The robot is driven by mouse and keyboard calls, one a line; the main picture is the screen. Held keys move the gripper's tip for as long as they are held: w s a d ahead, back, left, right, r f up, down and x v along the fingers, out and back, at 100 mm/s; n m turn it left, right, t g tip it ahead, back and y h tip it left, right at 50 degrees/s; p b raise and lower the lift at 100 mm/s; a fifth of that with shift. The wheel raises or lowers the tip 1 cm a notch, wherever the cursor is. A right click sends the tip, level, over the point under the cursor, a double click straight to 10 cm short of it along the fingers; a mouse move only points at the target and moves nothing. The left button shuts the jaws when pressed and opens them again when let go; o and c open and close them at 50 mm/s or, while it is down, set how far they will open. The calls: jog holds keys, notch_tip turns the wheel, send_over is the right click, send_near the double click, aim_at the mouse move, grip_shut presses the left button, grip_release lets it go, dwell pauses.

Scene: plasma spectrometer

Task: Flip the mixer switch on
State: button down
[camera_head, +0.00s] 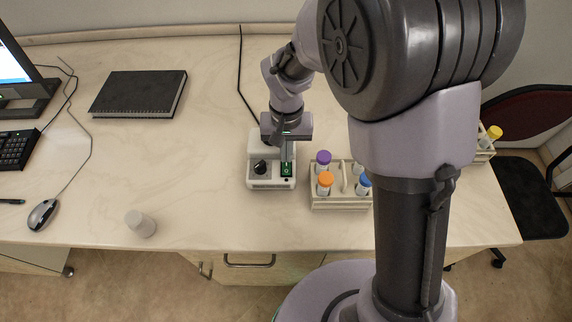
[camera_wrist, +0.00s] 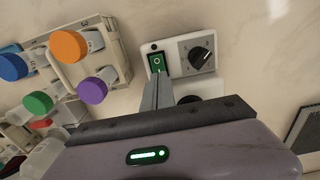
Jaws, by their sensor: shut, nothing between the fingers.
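The mixer (camera_head: 259,180) is a small white box on the table, with a black dial (camera_head: 261,167) and a green switch (camera_head: 287,169) on its front. In the wrist view the mixer (camera_wrist: 175,46) shows the green rocker switch (camera_wrist: 156,62) beside the dial (camera_wrist: 200,57). My gripper (camera_head: 287,160) is shut and empty. It comes down over the mixer, with its fingertips (camera_wrist: 161,76) at the edge of the switch. I cannot tell whether they touch it. Part of the mixer's top is hidden behind my gripper.
A rack (camera_head: 328,203) with orange, purple and blue capped tubes stands close to the right of the mixer. A black notebook (camera_head: 139,94), mouse (camera_head: 43,214) and keyboard (camera_head: 17,148) lie left. The table between is clear.

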jog(key=shift+f+b, duration=0.8)
jog(key=shift+f, duration=0.2)
dwell(0.7)
jog(key=shift+r, duration=0.15)
notch_tip(320, 180, up, 7)
jog(key=p, duration=0.5)
jog(key=shift+p, duration=0.4)
jog(key=s+d+r+m+t+y+b, duration=0.1)
jog(key=s+d+r+m+t+b, duration=0.1)
jog(key=s+d+r+b, duration=0.4)
jog(key=s+d+r+m+t+y+b, duration=0.1)
jog(key=s+d+r+m+t+b, duration=0.1)
jog(key=s, duration=0.9)
notch_tip(320, 180, up, 2)
jog(key=shift+s+d+r+t, duration=0.15)
jog(key=shift+d+r+t, duration=0.05)
jog(key=shift+t, duration=0.7)
